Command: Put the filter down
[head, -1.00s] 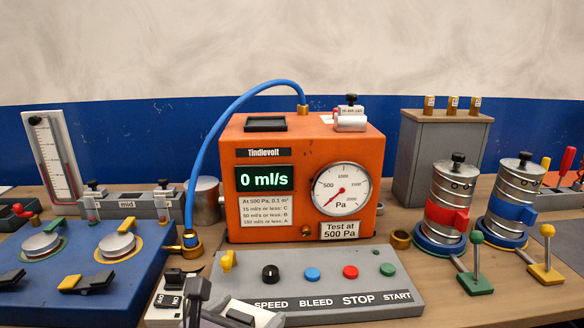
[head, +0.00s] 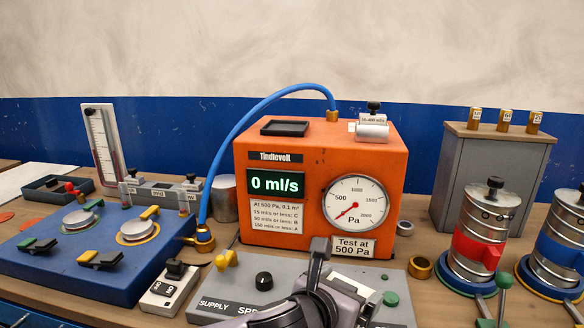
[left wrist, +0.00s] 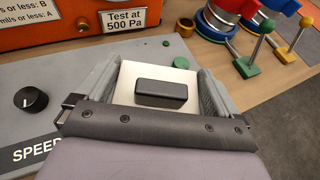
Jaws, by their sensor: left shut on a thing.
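My left gripper (head: 338,285) is over the grey control panel (head: 212,312), in front of the orange machine (head: 320,160). In the left wrist view, its two grey fingers (left wrist: 158,95) are shut on a flat white piece with a black block on top, which I take as the filter (left wrist: 127,75). In the head view, the filter is mostly hidden by the gripper, with a pale part showing between the fingers. I cannot tell whether it touches the panel. My right gripper is not in view.
The gauge (head: 355,203) stands behind the gripper. A blue tray unit (head: 60,268) with levers is on the left. Red-banded (head: 478,245) and blue-banded (head: 560,250) canisters stand on the right. A brass ring (head: 420,267) lies on the bench. A blue hose (head: 245,115) arches to the machine.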

